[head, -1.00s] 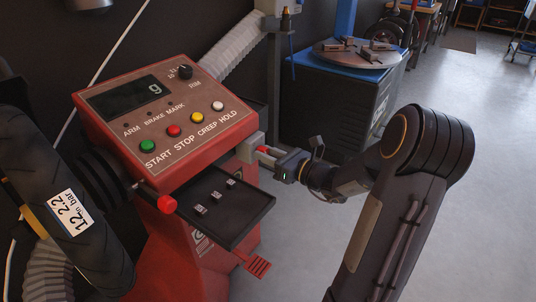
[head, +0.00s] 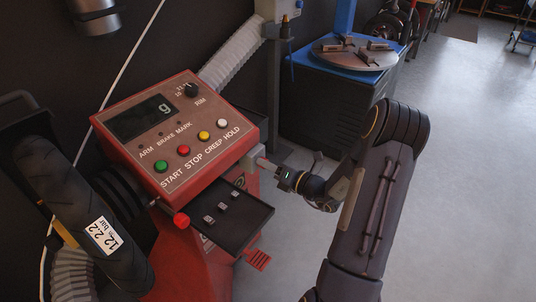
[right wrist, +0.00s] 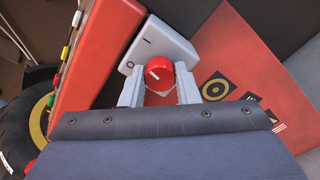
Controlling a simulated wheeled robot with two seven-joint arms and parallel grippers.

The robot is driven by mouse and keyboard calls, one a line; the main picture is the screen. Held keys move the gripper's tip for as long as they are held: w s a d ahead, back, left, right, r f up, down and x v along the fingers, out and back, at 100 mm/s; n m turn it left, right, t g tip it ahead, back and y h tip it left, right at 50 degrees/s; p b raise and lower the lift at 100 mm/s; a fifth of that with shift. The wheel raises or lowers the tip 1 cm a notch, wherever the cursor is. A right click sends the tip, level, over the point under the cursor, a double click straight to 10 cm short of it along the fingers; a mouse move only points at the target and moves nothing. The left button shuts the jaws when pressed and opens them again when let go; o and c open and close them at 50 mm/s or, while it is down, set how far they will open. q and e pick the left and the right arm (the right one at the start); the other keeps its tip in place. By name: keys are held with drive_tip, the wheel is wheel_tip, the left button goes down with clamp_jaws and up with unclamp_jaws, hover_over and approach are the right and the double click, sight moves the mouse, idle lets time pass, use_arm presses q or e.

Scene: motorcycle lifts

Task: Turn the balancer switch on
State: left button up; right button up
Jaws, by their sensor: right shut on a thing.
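The red balancer (head: 212,172) has a sloped panel with a display (head: 141,117) showing one light character. A light grey switch box (head: 251,159) is on its right side; it also shows in the right wrist view (right wrist: 158,42). On the box is a red rotary switch knob (right wrist: 160,74) with a short white mark, nearly level in the wrist picture. My right gripper (right wrist: 160,92) is shut on this knob, one finger on each side. In the head view my right gripper (head: 267,166) reaches the box from the right and hides most of the knob.
A black tray (head: 258,219) with small weights juts out just below the right gripper. A wheel with a black tyre (head: 62,190) is at the left. A blue-topped tyre changer (head: 345,62) stands behind. The floor at the right is clear.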

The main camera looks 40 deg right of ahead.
drive_tip(key=shift+m+p, duration=2)
drive_tip(key=shift+p, duration=0.15)
drive_tip(key=o, duration=1)
drive_tip(key=shift+c, duration=0.2)
drive_tip(key=p+v, duration=0.1)
drive_tip(key=v, duration=0.7)
